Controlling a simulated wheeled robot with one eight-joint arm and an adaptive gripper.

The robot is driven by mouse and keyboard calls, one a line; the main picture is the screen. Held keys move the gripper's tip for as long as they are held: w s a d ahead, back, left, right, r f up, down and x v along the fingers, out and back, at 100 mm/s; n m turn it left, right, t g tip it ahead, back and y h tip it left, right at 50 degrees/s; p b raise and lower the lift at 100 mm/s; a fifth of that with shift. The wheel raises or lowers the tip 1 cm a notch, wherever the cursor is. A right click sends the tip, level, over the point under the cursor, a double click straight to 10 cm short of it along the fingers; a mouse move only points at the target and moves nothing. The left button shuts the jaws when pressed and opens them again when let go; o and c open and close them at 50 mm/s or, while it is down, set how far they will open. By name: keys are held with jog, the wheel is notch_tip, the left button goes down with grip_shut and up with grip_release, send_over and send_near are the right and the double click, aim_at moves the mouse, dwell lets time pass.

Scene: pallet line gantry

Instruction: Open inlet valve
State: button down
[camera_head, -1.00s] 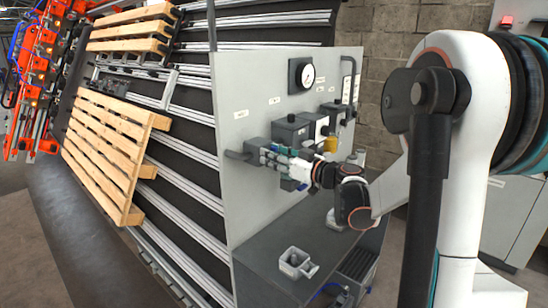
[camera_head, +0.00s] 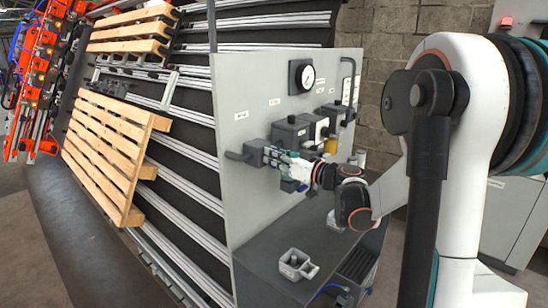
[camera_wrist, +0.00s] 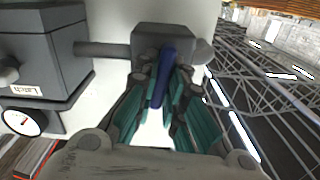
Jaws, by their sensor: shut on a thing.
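The valve is a dark grey block (camera_head: 256,148) on the left part of the light grey panel, with a pipe at its left. In the wrist view the valve body (camera_wrist: 176,38) is at top centre. A blue lever handle (camera_wrist: 163,62) sticks out from it toward my palm, slightly tilted. My gripper (camera_head: 272,156) is at the valve; in the wrist view its teal-padded fingers (camera_wrist: 164,84) close on both sides of the handle. The fingers hide part of the handle.
Left of the panel (camera_head: 232,112) are rails with wooden pallets (camera_head: 105,140). A gauge (camera_head: 302,76) and grey boxes (camera_head: 290,130) sit above and right of the valve. Below is a dark shelf (camera_head: 285,242) with a small grey fitting (camera_head: 297,264). The shelf's middle is clear.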

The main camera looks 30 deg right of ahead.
jog(key=m, duration=0.4)
jog(key=shift+d, duration=0.15)
jog(key=m, duration=0.4)
jog(key=shift+f, duration=0.1)
jog(key=m, duration=0.4)
jog(key=shift+d+f, duration=0.15)
jog(key=shift+f+m, duration=0.1)
jog(key=shift+m, duration=2)
jog(key=c, duration=1.7)
grip_release()
jog(key=shift+o, duration=0.2)
jog(key=v, duration=1.2)
